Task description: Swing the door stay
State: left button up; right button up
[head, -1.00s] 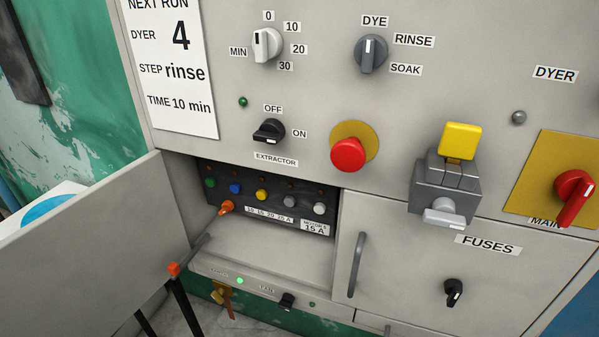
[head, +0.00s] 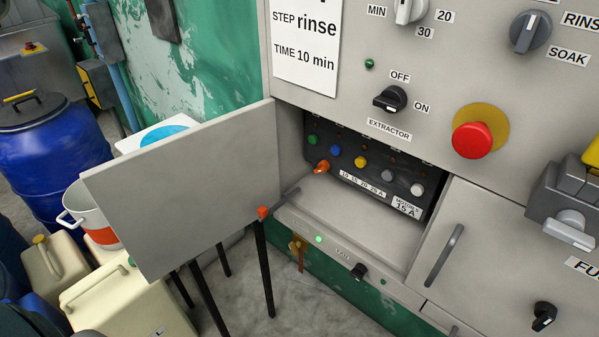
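The door stay (head: 288,197) is a short grey bar at the lower left of the open compartment. It points out to the left and ends in an orange tip (head: 263,212). The tip is at the lower edge of the open grey door (head: 190,185); I cannot tell whether it touches. The door stands swung out to the left.
The compartment holds coloured fuses (head: 361,162) and an orange part (head: 322,167). A red button (head: 472,140) and a closed fuse door's handle (head: 444,256) are to the right. A blue drum (head: 50,145) and cream canisters (head: 130,305) stand at left.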

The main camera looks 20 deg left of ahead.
aim_at(263, 212)
jog(key=i+u, duration=0.2)
jog(key=u, duration=0.2)
jog(key=i+l+u, duration=0.15)
jog(key=u, duration=0.3)
jog(key=i, duration=0.05)
